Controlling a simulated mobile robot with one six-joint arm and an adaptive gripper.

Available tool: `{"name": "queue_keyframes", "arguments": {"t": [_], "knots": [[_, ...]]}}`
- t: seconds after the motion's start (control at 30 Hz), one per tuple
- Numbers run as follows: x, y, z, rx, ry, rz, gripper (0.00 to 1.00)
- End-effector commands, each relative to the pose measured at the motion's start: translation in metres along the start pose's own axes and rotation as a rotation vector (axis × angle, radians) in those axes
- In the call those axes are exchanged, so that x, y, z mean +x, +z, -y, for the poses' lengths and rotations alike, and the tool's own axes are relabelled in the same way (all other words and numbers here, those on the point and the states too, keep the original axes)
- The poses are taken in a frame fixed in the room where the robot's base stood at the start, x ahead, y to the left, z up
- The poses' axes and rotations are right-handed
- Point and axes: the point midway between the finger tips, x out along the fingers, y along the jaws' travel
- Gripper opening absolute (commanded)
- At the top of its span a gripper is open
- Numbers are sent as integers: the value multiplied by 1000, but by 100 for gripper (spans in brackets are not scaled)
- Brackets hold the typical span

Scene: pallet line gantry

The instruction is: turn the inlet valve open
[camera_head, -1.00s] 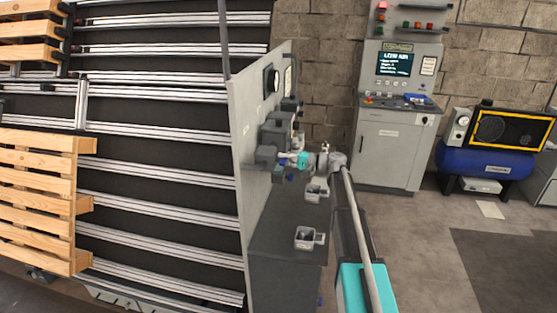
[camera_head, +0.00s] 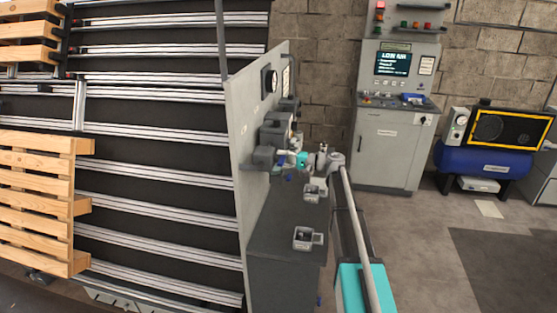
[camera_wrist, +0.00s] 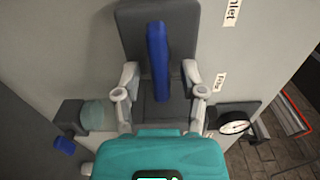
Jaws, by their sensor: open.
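The inlet valve shows in the wrist view as a dark grey block (camera_wrist: 143,20) on the grey panel, beside a label ending in "nlet" (camera_wrist: 232,12). Its long blue lever (camera_wrist: 157,50) runs nearly up and down in the picture. My gripper (camera_wrist: 160,74) is open, with one finger on each side of the lever's lower part. A gap shows on both sides, and the lever does not look gripped. In the head view my gripper (camera_head: 287,157) is close to the panel's valve blocks, and the lever is not clear there.
The grey panel (camera_head: 242,110) stands over a dark bench (camera_head: 268,240) with two small grey trays (camera_head: 308,238). A second blue lever (camera_wrist: 65,146) and a gauge (camera_wrist: 234,127) flank my gripper. A control cabinet (camera_head: 388,150) and blue compressor (camera_head: 480,160) stand right; floor there is free.

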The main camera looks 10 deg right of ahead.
Motion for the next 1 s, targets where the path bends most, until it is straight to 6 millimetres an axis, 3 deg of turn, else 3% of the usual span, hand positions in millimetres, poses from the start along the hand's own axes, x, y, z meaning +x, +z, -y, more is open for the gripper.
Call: {"name": "queue_keyframes", "arguments": {"t": [0.27,0.8,1.0], "knots": [[-14,0,0,0,0,0,53],[-94,-3,0,0,0,-2,53],[-113,-4,0,0,0,-1,53]]}}
